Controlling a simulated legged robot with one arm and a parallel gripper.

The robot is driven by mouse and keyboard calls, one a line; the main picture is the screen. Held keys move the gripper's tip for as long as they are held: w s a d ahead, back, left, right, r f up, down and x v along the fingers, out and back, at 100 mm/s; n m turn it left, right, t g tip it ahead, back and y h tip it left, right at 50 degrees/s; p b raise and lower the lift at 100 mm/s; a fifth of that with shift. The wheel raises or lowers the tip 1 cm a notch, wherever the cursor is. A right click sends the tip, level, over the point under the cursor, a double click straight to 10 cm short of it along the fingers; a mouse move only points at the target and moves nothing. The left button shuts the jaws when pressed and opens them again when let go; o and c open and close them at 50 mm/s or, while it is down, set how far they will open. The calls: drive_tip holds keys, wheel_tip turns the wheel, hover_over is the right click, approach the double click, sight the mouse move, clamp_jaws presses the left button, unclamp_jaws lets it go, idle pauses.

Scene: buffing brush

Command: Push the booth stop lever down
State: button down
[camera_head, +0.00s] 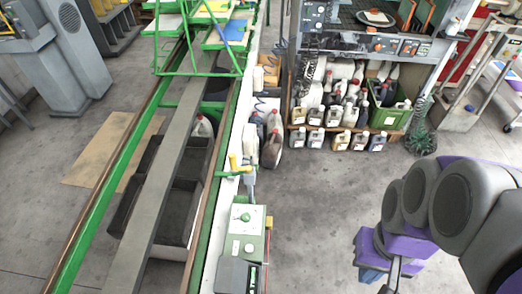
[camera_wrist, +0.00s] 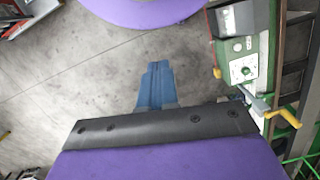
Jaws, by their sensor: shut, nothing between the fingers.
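A lever with a yellow handle (camera_head: 234,163) stands on the white and green rail beside the conveyor; it also shows in the wrist view (camera_wrist: 286,117) at the right. Next to it is a control panel (camera_head: 246,219) with a small round knob, also at the right in the wrist view (camera_wrist: 243,68). I cannot tell from any label which one is the booth stop lever. My gripper (camera_wrist: 156,66) has blue fingers, shut and empty, over bare floor left of the panel and lever, touching neither. In the head view my purple and grey arm is at the lower right.
A green-framed conveyor (camera_head: 150,190) runs along the left. Several bottles stand on a shelf (camera_head: 298,149) below a machine at the back. A hand truck (camera_head: 470,90) is at the right. The grey floor (camera_head: 320,220) between panel and arm is clear.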

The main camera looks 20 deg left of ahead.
drive_tip(key=w+a+f+n, duration=0.15)
drive_tip(key=w+a, duration=0.25)
drive_tip(key=w, duration=0.5)
drive_tip(key=w+a+f+n+t, duration=0.1)
drive_tip(key=w+a+f, duration=0.1)
drive_tip(key=w+a, duration=0.5)
drive_tip(key=w+a+f+n, duration=0.2)
drive_tip(key=w, duration=0.9)
drive_tip(key=w+a+f+n, duration=0.1)
drive_tip(key=w+a+f, duration=0.3)
drive_tip(key=a+f, duration=0.2)
drive_tip(key=w+a+f+n+t+b, duration=0.1)
drive_tip(key=w+a+f, duration=0.3)
drive_tip(key=a+f, duration=0.3)
drive_tip(key=w+a+f+n, duration=0.2)
drive_tip(key=w+a+f, duration=0.2)
drive_tip(key=a, duration=0.5)
wheel_tip(320, 180, down, 3)
drive_tip(key=shift+w+a+r+y+b, duration=0.1)
drive_tip(key=shift+a+y+b, duration=0.05)
drive_tip(key=shift+y+b, duration=0.25)
drive_tip(key=shift+a+f, duration=0.3)
drive_tip(key=shift+f, duration=0.1)
